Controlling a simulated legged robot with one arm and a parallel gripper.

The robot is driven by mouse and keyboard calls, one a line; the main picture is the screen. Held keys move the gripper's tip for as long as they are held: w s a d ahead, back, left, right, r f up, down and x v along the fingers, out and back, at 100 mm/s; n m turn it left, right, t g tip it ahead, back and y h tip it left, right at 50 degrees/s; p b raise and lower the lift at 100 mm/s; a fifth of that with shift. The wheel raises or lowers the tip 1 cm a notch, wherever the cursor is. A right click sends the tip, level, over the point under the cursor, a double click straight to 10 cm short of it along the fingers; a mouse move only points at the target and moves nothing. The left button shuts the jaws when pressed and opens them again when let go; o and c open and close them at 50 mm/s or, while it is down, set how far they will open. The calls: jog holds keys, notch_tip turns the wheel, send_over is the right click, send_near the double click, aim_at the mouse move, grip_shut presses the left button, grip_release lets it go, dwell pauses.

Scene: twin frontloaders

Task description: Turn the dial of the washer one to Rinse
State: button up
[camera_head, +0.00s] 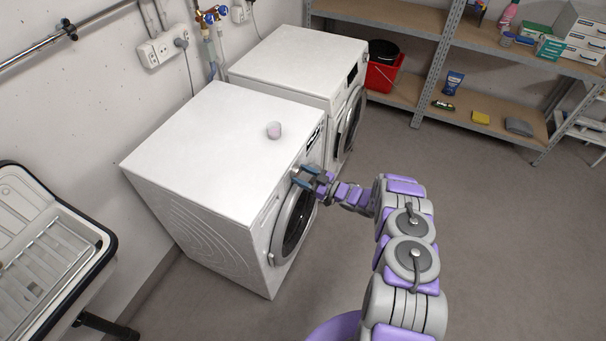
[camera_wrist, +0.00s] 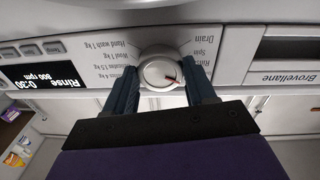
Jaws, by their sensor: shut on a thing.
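The nearer white washer (camera_head: 205,150) stands at the left in the head view. Its round door (camera_head: 294,222) faces right. My gripper (camera_head: 306,178) is at the upper front of this washer, over its control panel. In the wrist view my gripper (camera_wrist: 161,82) has one finger on each side of the white dial (camera_wrist: 158,70) and is shut on it. The dial's red mark points to the lower right, towards the partly hidden "Rinse" label below "Spin" and "Drain". The display (camera_wrist: 50,77) reads "Rinse 0:30 800 rpm".
A second white washer (camera_head: 300,62) stands behind the first. A sink (camera_head: 45,255) is at the left. Shelves (camera_head: 480,117) and a red bucket (camera_head: 382,75) are at the back. The floor at the right is clear.

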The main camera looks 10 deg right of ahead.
jog(key=shift+f+n+p, duration=0.1)
jog(key=shift+n+p, duration=0.35)
jog(key=shift+n, duration=0.65)
jog(key=o, duration=1)
jog(key=shift+w, duration=0.1)
jog(key=shift+o, duration=0.2)
jog(key=shift+d, duration=0.15)
jog(key=p+v, duration=0.2)
jog(key=v, duration=1.5)
jog(key=shift+d+p, duration=0.25)
jog(key=shift+p, duration=0.15)
jog(key=shift+w+f, duration=0.1)
jog(key=shift+f, duration=0.05)
